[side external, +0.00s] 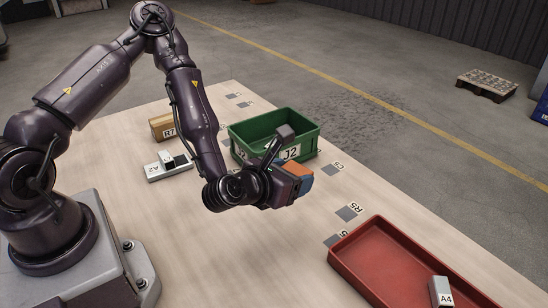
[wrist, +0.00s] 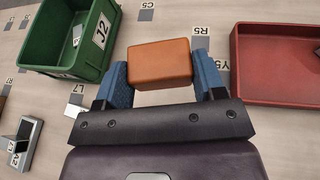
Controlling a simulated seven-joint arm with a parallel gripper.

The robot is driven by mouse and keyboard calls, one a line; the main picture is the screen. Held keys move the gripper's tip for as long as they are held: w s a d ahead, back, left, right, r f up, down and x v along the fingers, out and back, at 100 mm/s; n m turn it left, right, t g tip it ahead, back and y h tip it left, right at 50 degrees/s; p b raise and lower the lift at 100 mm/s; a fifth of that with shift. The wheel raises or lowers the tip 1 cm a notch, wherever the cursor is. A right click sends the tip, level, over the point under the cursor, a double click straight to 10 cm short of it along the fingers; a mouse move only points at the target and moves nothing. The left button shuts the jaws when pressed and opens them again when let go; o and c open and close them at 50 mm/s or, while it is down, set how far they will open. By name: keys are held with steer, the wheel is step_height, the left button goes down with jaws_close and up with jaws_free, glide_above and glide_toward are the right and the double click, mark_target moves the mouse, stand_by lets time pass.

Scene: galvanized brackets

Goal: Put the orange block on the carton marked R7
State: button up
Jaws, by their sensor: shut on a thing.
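My gripper (wrist: 160,75) is shut on the orange block (wrist: 160,62), which sits between its two blue fingers in the wrist view. In the side view the orange block (side external: 297,169) shows partly behind my gripper (side external: 300,180), held above the table. The carton marked R7 (side external: 162,126) is a brown box at the far left of the table in the side view, partly behind my arm. My gripper is well to the right of it and nearer the camera. The carton's top is partly hidden.
A green bin marked J2 (side external: 250,128) stands just behind my gripper. A grey bracket marked A2 (side external: 168,172) lies in front of the carton. A red tray (side external: 365,284) at front right holds a bracket marked A4 (side external: 441,291). Labelled grey squares (side external: 348,213) mark the table.

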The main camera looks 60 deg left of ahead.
steer(key=shift+s+a+r, duration=0.1)
steer(key=shift+a+r, duration=0.1)
steer(key=shift+a, duration=0.05)
steer(key=s+a+r+n+g+y, duration=0.1)
steer(key=a+n+g+y, duration=0.15)
steer(key=a, duration=0.85)
steer(key=a+r+n+g+y, duration=0.1)
steer(key=a+r+n+y, duration=0.2)
steer(key=a, duration=0.8)
steer(key=s+a+r+n+g+y, duration=0.2)
steer(key=s+a+n+g+y, duration=0.3)
steer(key=s+a+n+g, duration=0.85)
steer(key=m+t, duration=0.3)
steer(key=t, duration=0.1)
glide_above(166, 121)
steer(key=f, duration=0.9)
steer(key=shift+s+d+f, duration=0.1)
steer(key=shift+s+d, duration=0.15)
steer(key=shift+d, duration=0.1)
steer(key=shift+w+a+f, duration=0.15)
steer(key=shift+f, duration=0.15)
steer(key=shift+a+f, duration=0.1)
steer(key=shift+f, duration=1.45)
